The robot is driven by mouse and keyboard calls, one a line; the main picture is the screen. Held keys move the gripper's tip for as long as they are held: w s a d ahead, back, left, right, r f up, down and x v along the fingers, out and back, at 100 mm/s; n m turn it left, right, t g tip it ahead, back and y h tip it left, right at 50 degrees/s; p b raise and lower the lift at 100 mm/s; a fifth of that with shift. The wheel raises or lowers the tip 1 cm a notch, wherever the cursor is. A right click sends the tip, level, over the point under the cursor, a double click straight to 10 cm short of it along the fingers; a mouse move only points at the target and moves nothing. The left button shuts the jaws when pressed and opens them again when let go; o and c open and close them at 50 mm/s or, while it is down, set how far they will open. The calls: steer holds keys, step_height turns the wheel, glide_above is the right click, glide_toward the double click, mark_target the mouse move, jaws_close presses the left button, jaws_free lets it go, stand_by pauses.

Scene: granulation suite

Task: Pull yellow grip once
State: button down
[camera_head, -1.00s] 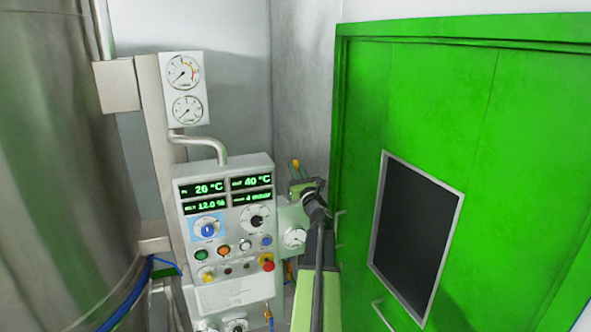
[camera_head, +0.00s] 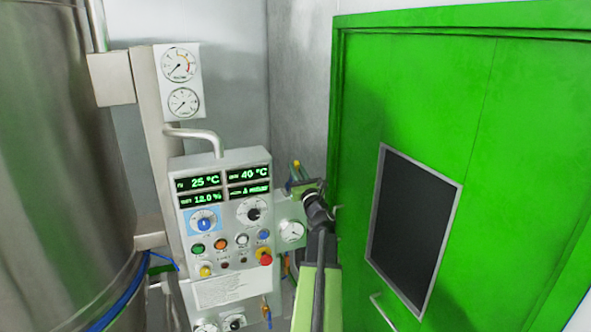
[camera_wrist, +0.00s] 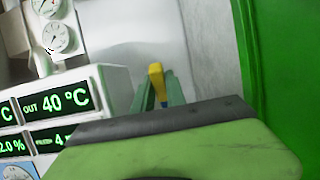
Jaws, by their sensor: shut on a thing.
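The yellow grip (camera_wrist: 156,77) stands upright between the two green fingers of my gripper (camera_wrist: 158,92) in the wrist view. The fingers are shut on it, and a small blue part shows just below the yellow. In the head view the yellow grip (camera_head: 297,164) is a small spot at the tip of my gripper (camera_head: 299,174), just right of the control panel's top edge. The lower part of the grip and what it is mounted on are hidden by my gripper.
The control panel (camera_head: 221,215) with displays, knobs and buttons stands left of my arm. Two gauges (camera_head: 181,82) hang above it. A large steel vessel (camera_head: 60,150) fills the left. A green door (camera_head: 480,120) with a dark window is close on the right.

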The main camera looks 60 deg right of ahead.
steer(key=shift+s+a+f+b, duration=0.65)
steer(key=shift+s+f, duration=0.2)
steer(key=shift+s, duration=0.05)
steer(key=shift+s+a+f+b, duration=0.3)
steer(key=shift+s+f+b, duration=0.1)
steer(key=shift+f+b, duration=0.15)
steer(key=shift+s+a+f+b, duration=0.25)
steer(key=shift+s+f+b, duration=0.1)
steer(key=shift+f+b, duration=0.2)
steer(key=f+b, duration=0.1)
steer(key=s+f+b, duration=0.1)
steer(key=shift+a+f+b, duration=0.3)
steer(key=shift+a+b, duration=0.05)
steer(key=c, duration=1)
jaws_free()
steer(key=shift+w+r, duration=0.1)
steer(key=shift+r, duration=0.1)
